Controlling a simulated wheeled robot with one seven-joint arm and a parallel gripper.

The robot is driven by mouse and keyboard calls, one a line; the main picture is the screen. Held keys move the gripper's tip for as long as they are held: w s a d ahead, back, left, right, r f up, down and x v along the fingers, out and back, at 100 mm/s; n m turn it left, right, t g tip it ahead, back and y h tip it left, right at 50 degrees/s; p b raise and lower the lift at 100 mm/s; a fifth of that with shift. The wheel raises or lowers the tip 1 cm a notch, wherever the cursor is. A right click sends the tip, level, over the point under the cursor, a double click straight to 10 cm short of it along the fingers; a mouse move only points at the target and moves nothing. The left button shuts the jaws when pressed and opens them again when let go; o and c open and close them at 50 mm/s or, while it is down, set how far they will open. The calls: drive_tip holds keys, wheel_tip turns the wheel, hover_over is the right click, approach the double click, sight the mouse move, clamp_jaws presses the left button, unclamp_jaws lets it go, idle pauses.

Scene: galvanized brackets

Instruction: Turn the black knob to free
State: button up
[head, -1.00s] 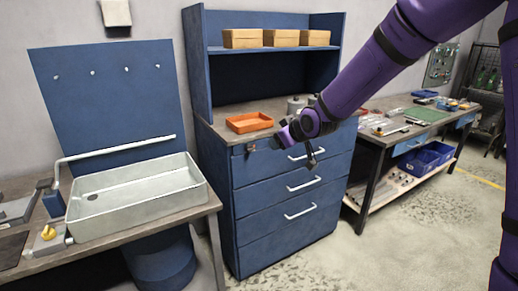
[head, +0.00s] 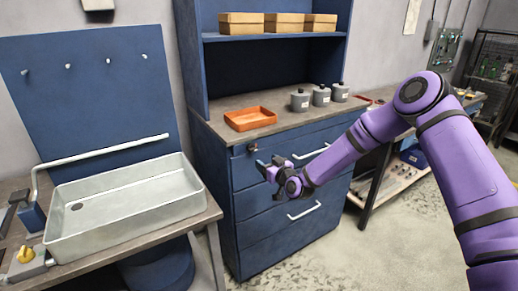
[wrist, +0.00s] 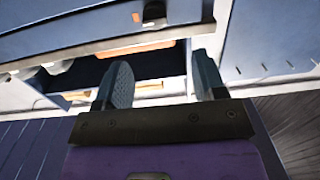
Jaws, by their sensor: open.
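A small dark knob-like fitting (head: 252,148) with a reddish part sits at the upper left of the blue drawer cabinet's (head: 240,205) front. It is too small to tell its exact shape or which way it is turned. My gripper (head: 270,164) is just below and right of it in the head view, in front of the drawers, apart from the fitting as far as I can see. In the wrist view, my gripper's two grey fingers (wrist: 160,68) are spread with nothing between them.
An orange tray (head: 250,118) and several grey lidded canisters (head: 321,96) stand on the cabinet top. White drawer handles (head: 304,211) stick out from the front. At left, a bench carries a metal basin (head: 125,208) and a yellow knob (head: 25,255).

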sight(253, 151)
drive_tip(key=shift+t, duration=0.3)
drive_tip(key=x, duration=0.7)
drive_tip(key=f+x, duration=0.1)
drive_tip(key=x, duration=0.3)
drive_tip(key=shift+w+d, duration=0.15)
drive_tip(key=shift+w, duration=0.05)
drive_tip(key=shift+r, duration=0.1)
drive_tip(key=shift+c, duration=0.2)
drive_tip(key=c, duration=0.9)
